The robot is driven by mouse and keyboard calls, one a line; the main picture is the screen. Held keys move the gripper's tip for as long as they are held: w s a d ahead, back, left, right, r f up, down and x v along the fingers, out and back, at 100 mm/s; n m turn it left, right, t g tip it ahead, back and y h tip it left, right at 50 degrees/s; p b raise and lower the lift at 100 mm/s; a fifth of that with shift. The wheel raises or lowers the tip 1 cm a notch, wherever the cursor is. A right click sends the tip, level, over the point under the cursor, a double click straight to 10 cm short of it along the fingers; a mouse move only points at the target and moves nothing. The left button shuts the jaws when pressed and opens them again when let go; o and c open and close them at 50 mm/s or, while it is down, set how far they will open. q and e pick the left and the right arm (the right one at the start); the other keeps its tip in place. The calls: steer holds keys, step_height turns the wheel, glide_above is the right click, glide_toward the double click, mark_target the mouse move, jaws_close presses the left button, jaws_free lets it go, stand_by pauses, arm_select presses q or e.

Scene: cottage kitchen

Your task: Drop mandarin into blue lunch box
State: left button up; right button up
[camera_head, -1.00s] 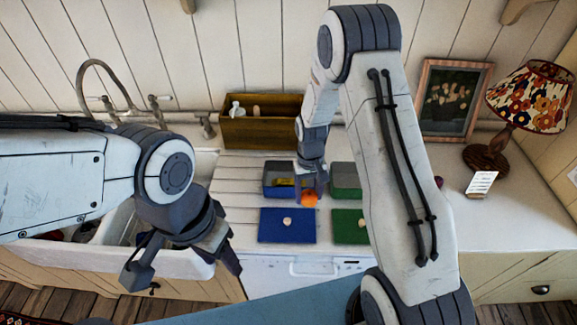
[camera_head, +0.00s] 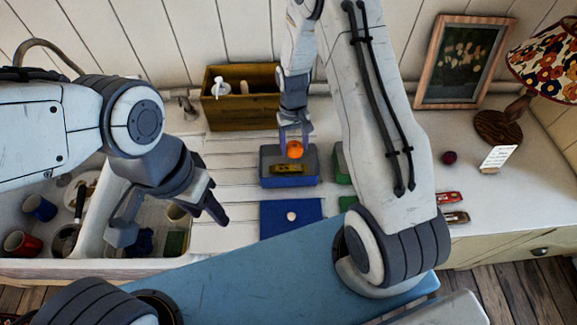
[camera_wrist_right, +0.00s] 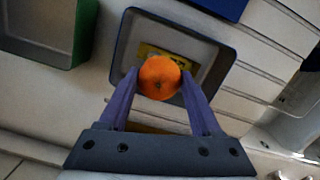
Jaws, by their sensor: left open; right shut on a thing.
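The orange mandarin (camera_head: 295,150) is held between the fingers of my right gripper (camera_head: 295,138). In the right wrist view the mandarin (camera_wrist_right: 160,77) sits between the two fingertips, over the opening of the blue lunch box (camera_wrist_right: 122,52). In the head view the blue lunch box (camera_head: 290,182) stands open on the counter, below the mandarin. A yellow item (camera_head: 288,169) lies inside it. My left gripper (camera_head: 168,222) is open and empty, above the sink's right edge.
A green box (camera_head: 342,165) stands right of the lunch box, partly behind my right arm. A wooden crate (camera_head: 240,112) stands behind. The sink at left holds cups (camera_head: 40,208) and dishes.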

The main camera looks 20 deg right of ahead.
step_height(320, 180, down, 3)
steer(key=shift+f+b, duration=0.2)
steer(key=shift+b, duration=0.75)
steer(key=shift+r, duration=0.1)
steer(key=o, duration=1.5)
steer(key=shift+s, duration=0.1)
steer(key=shift+c, duration=0.2)
steer(key=r+b, duration=0.1)
steer(key=r, duration=0.2)
steer(key=w+r+b, duration=0.1)
steer(key=r, duration=0.2)
steer(key=r+b, duration=0.1)
steer(key=r, duration=0.2)
steer(key=shift+w+r, duration=0.15)
steer(key=shift+r, duration=0.55)
steer(key=shift+a, duration=0.1)
